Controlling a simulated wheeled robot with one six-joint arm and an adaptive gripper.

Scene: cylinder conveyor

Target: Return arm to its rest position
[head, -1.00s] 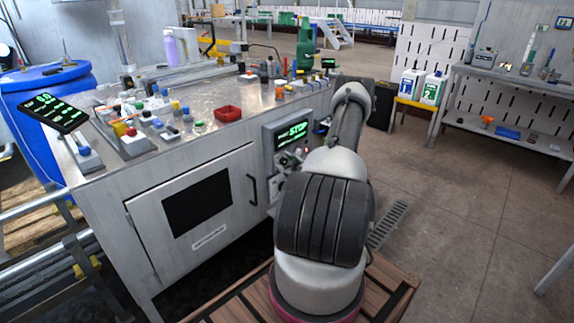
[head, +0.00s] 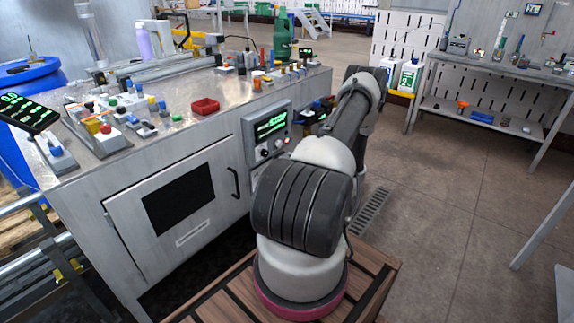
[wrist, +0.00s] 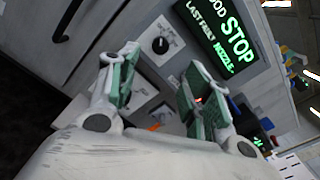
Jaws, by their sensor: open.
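My gripper (wrist: 160,72) shows in the wrist view with its two green-padded fingers spread apart and nothing between them. It faces the front of a metal cabinet with a black knob (wrist: 160,45) and a display (wrist: 218,38) reading STOP. In the head view my arm (head: 350,125) rises from its base and leans up to the right, beside the cabinet's right end. The gripper itself is not clearly visible there, behind or beyond the arm.
The cabinet (head: 120,215) fills the left, with a red tray (head: 205,106) and several small parts on top. A control box (head: 268,128) juts out close to my arm. A side table (head: 500,68) stands at the back right. The floor (head: 440,200) right of my arm is clear.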

